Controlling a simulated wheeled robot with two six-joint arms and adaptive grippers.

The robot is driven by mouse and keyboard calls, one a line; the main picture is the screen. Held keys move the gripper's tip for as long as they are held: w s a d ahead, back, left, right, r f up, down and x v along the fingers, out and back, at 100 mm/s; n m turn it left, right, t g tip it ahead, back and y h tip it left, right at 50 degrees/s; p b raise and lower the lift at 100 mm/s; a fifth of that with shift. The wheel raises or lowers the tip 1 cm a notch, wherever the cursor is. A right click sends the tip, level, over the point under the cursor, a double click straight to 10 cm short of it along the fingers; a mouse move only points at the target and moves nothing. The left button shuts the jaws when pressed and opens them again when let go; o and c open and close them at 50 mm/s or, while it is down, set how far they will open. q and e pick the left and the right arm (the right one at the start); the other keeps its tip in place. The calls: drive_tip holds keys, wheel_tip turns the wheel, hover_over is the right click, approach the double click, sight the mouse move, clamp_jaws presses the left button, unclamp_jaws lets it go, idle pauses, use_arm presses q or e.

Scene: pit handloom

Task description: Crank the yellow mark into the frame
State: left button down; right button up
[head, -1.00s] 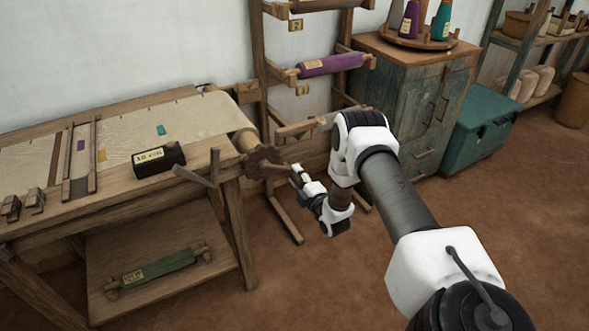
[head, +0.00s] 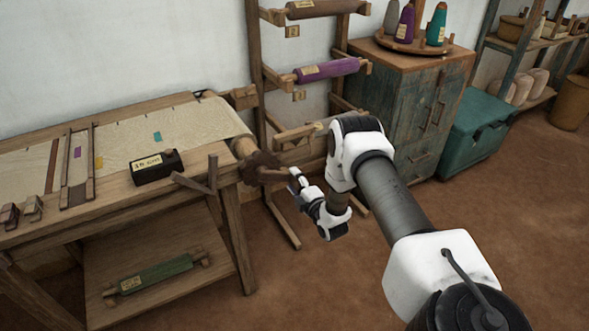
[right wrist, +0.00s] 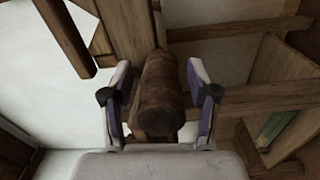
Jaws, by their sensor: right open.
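The yellow mark (head: 98,163) lies on the pale cloth (head: 195,122), just right of the right bar of the small wooden frame (head: 91,150). A purple mark (head: 77,152) shows between the frame's bars. The wooden crank (head: 262,167) sits at the loom's right end, by the cloth roller. My right gripper (head: 296,181) is at the crank's handle. In the right wrist view the brown handle (right wrist: 158,92) lies between the open fingers of my right gripper (right wrist: 158,100), with a gap on each side. My left gripper is out of view.
A dark labelled block (head: 156,167) sits on the loom's front rail. A teal mark (head: 157,136) is farther right on the cloth. A spool rack (head: 262,75) stands behind the crank. A cabinet (head: 410,95) and teal chest (head: 478,130) stand right. The floor in front is clear.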

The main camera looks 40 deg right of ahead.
drive_tip(key=v, duration=1.2)
drive_tip(key=shift+w+a+r, duration=0.1)
drive_tip(key=shift+r, duration=0.05)
